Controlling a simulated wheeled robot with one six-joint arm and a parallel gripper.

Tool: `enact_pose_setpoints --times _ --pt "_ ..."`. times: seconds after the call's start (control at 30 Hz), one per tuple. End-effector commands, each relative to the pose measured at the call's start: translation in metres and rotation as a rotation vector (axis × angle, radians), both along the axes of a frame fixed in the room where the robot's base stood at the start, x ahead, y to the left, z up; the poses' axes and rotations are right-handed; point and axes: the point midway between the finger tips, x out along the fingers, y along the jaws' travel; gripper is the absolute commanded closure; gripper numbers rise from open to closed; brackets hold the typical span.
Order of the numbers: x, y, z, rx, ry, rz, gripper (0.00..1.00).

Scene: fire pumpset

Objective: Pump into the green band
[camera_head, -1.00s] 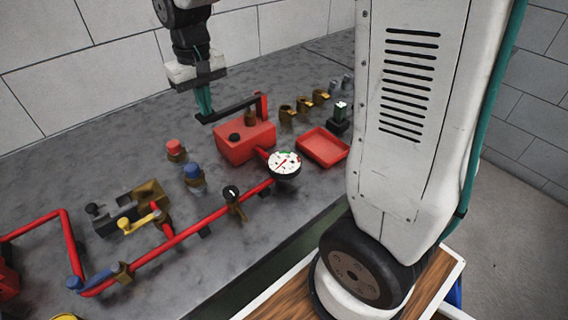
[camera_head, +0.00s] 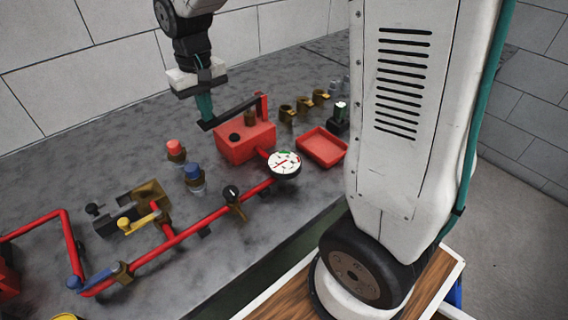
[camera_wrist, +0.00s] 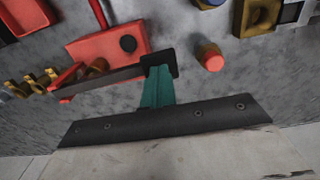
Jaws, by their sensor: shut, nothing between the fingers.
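The red pump box (camera_head: 237,147) stands on the grey bench, with a black lever (camera_head: 232,111) joined to a red upright at its right end. My gripper (camera_head: 207,117) is shut and points down at the lever's left end; the teal fingers seem to touch it from above. In the wrist view my gripper (camera_wrist: 159,75) meets the lever's black end plate (camera_wrist: 160,61), with nothing held between the fingers. The round white gauge (camera_head: 285,164) has a green band near its top and red marks. Its needle is too small to read surely.
A red tray (camera_head: 322,148) lies right of the pump. Red pipe (camera_head: 200,225) with a black-knobbed valve (camera_head: 232,195) and a yellow-handled valve (camera_head: 137,222) runs left. Red (camera_head: 175,149) and blue (camera_head: 193,173) capped fittings stand left of the pump.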

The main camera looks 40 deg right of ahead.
Motion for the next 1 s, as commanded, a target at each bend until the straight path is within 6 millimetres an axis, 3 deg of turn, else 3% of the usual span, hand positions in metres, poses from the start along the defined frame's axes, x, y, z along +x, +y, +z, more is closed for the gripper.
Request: enact_pose_setpoints --times 0.6,0.8,1.0 --pt "-0.001 0.000 -0.037 0.000 0.003 0.000 1.00" --pt "-0.001 0.000 -0.035 0.000 0.001 0.000 1.00" --pt "0.000 0.000 -0.018 0.000 -0.001 0.000 1.00"
